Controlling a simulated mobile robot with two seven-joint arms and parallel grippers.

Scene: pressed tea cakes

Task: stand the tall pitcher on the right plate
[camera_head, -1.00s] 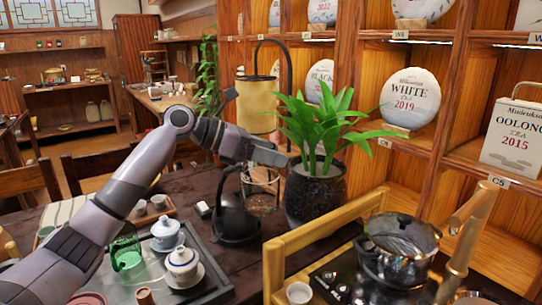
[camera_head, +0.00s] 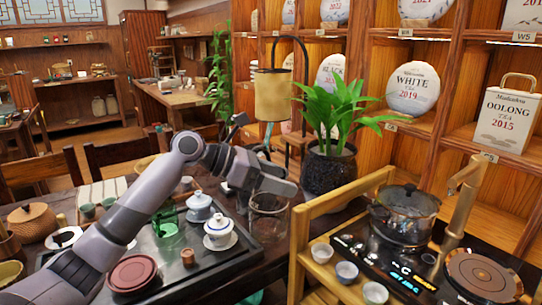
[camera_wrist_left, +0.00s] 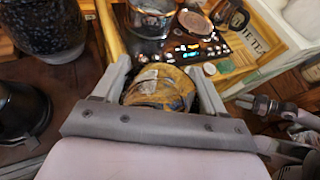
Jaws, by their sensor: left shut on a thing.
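The tall pitcher is a clear glass vessel (camera_head: 268,214). My left gripper (camera_head: 280,187) is shut on it near its top and holds it up. In the left wrist view, the glass (camera_wrist_left: 160,88) sits between the two fingers (camera_wrist_left: 163,80), with a yellowish surface showing through it. I take the round brown plate at the right of the black stove top (camera_head: 483,277) as the right plate; its top is bare. It also shows in the left wrist view (camera_wrist_left: 195,25). The pitcher is left of the stove, apart from it.
A dark lidded pot (camera_head: 404,212) stands on the stove's left side. A bamboo spout (camera_head: 457,215) rises between pot and plate. A yellow wooden frame (camera_head: 345,200) and small cups (camera_head: 347,272) border the stove. A potted plant (camera_head: 328,170) stands behind.

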